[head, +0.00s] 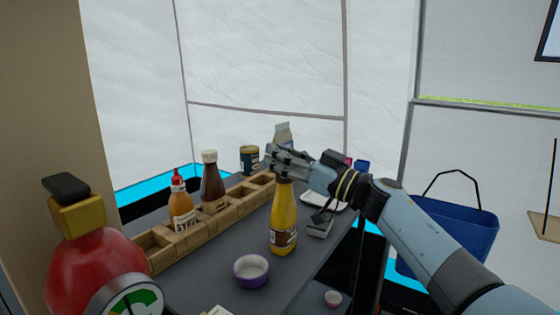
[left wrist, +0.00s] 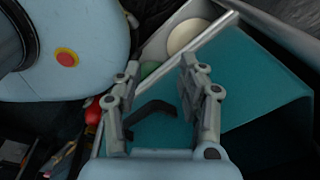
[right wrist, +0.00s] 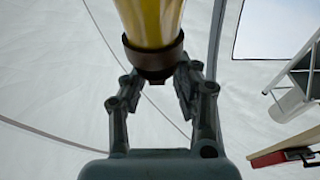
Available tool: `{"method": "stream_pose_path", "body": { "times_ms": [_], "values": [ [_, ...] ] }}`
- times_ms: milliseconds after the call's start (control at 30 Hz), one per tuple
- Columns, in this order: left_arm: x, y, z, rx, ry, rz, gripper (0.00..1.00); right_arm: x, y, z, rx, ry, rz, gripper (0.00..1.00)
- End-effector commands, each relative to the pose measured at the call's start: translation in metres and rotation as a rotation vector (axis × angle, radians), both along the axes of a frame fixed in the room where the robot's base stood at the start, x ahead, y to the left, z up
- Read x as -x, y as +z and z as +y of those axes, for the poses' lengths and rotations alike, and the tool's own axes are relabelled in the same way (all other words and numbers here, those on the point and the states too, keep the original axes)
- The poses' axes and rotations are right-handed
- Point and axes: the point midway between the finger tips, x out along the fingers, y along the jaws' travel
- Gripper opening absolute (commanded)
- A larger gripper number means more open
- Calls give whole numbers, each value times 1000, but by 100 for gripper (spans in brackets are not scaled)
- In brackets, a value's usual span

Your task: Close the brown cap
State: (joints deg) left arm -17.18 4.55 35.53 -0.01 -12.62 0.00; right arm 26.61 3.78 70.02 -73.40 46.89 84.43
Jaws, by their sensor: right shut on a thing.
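The yellow bottle (head: 284,220) stands upright on the dark counter and has a brown label. My right gripper (head: 285,165) is at its top and hides most of that end in the head view. In the right wrist view the brown cap (right wrist: 153,62) sits against the end of the yellow bottle (right wrist: 150,20). My right gripper (right wrist: 156,82) has its fingertips on both sides of the cap and is shut on it. I cannot tell how tightly the cap is seated. My left gripper (left wrist: 160,75) is open and empty, and is outside the head view.
A wooden rack (head: 222,215) holds a syrup bottle (head: 182,205) and a dark sauce bottle (head: 212,185). A purple bowl (head: 251,270) stands in front of the yellow bottle. A fire extinguisher (head: 80,255) is at the left, and a blue bucket (head: 450,235) at the right.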

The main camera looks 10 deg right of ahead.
Motion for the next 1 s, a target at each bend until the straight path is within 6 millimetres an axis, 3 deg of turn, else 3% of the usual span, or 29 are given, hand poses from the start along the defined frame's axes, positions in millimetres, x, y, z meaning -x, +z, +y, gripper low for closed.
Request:
{"method": "stream_pose_path", "body": {
  "times_ms": [367,400,633,1000],
  "values": [
    [1,-1,0,0,0,1,40,0,-5,-1,0,-2,4,0],
    [1,-1,0,0,0,1,40,0,-5,-1,0,-2,4,31],
    [1,-1,0,0,0,1,40,0,-3,-1,-2,-2,2,60],
    [2,-1,3,-3,-1,2,40,5,-4,-6,-2,-1,0,60]
  ]
}}
